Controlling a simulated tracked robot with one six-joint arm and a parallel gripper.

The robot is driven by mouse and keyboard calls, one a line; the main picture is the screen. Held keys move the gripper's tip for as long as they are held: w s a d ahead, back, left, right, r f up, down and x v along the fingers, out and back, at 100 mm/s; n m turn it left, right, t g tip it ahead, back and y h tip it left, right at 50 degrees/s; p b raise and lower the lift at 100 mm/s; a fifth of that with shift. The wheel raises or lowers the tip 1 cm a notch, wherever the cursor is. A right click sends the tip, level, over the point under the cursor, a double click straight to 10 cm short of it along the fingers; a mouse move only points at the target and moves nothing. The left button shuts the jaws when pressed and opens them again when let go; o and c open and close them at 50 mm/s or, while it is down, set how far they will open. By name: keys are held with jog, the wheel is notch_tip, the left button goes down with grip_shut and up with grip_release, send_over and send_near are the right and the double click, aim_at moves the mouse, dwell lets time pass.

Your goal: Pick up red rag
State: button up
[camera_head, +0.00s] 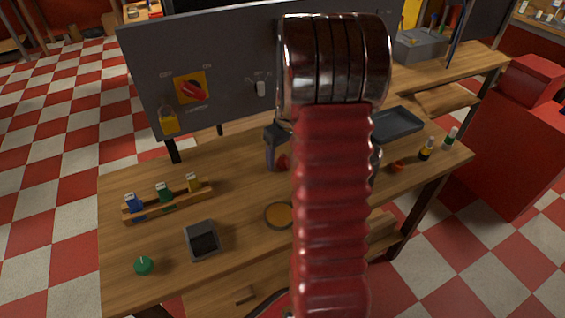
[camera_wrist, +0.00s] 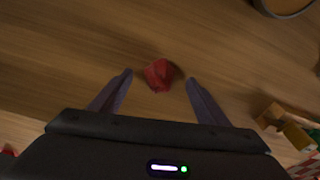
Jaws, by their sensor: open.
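The red rag (camera_wrist: 158,75) is a small crumpled piece lying on the wooden tabletop in the wrist view. My gripper (camera_wrist: 159,80) is open, with its two dark purple fingers apart and the rag between the tips, with a gap on each side. I cannot tell how high the tips are above the wood. In the head view only a bit of the red rag (camera_head: 283,162) shows beside one finger. My red ribbed arm hides most of the gripper and what lies behind it.
The workbench (camera_head: 240,180) carries a rack of small bottles (camera_head: 165,195), a round orange dish (camera_head: 279,215), a grey box (camera_head: 202,240), a green knob (camera_head: 143,265) and a dark tray (camera_head: 397,124). A grey panel (camera_head: 230,75) stands along the back. Bare wood surrounds the rag.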

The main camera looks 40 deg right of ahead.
dwell(0.3)
jog(key=c, duration=1.2)
jog(key=shift+r, duration=0.1)
notch_tip(320, 180, up, 18)
dwell(0.5)
